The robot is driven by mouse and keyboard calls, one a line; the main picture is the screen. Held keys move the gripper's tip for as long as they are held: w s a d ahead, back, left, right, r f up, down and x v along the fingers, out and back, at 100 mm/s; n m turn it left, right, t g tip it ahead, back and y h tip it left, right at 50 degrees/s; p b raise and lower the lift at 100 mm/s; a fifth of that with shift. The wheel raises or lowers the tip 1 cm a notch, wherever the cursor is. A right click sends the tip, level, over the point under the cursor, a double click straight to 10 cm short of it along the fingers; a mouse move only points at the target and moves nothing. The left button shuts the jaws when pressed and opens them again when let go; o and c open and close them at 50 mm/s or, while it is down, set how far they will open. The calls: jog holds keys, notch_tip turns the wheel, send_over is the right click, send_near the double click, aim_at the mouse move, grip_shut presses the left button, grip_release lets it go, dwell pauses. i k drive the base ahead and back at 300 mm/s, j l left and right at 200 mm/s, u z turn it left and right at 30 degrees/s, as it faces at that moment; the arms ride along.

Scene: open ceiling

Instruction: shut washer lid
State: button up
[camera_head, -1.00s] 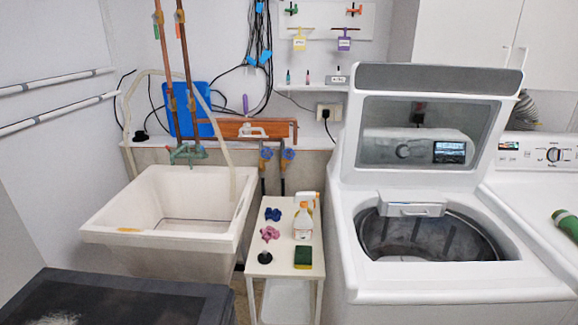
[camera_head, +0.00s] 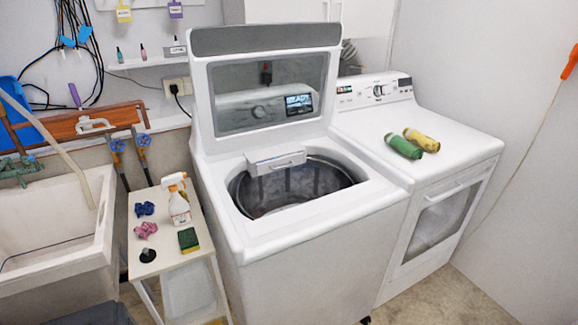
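The white top-loading washer (camera_head: 310,245) stands in the middle of the head view. Its lid (camera_head: 268,88) is up, standing nearly upright at the back, with a grey top edge and a see-through window. Through the window I see the control panel with a dial and a lit display. The round drum opening (camera_head: 300,185) is uncovered and shows a dark metal tub. A small white dispenser (camera_head: 275,160) with a handle sits at the opening's back rim. My gripper is not in view.
Left are a narrow white stand (camera_head: 165,258) holding a spray bottle (camera_head: 178,200) and sponge (camera_head: 188,239), and a utility sink (camera_head: 75,225). Bare floor (camera_head: 460,300) shows at front right.

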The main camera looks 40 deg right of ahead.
aim_at(208, 47)
jog(key=i+j, duration=0.15)
jog(key=i, duration=0.25)
jog(key=i+j, duration=0.1)
jog(key=i, duration=0.3)
jog(key=i+j, duration=0.15)
jog(key=i, duration=0.2)
